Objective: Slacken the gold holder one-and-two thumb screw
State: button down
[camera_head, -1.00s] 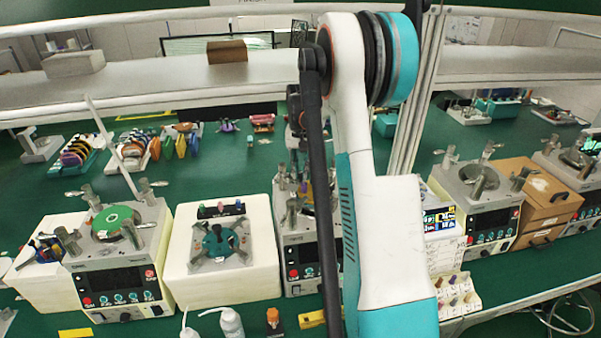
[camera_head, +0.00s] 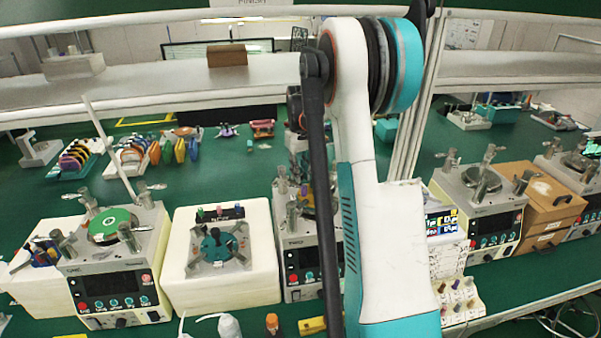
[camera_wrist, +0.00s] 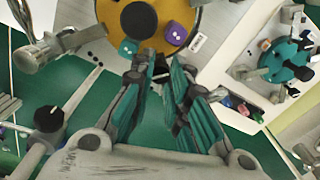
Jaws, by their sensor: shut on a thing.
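In the wrist view a gold round holder (camera_wrist: 207,10) with a black knob (camera_wrist: 139,20) lies just beyond my fingertips. A teal dotted block (camera_wrist: 128,47) and a purple dotted block (camera_wrist: 176,32) sit near its rim. My gripper (camera_wrist: 160,64) has its fingertips together at the rim between these two blocks. It is shut on a small dark piece there, at the place of the one-and-two thumb screw, which the fingertips mostly hide.
A white block with a teal holder (camera_head: 215,244) stands left of my arm, and it shows right in the wrist view (camera_wrist: 283,62). A machine with a green disc (camera_head: 110,226) is farther left. Metal posts (camera_wrist: 40,57) rise close to my gripper on the left.

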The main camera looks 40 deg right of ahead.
dwell(0.4)
jog(key=c, duration=1.8)
grip_release()
jog(key=shift+r, duration=0.1)
notch_tip(320, 180, up, 12)
jog(key=shift+f, duration=0.1)
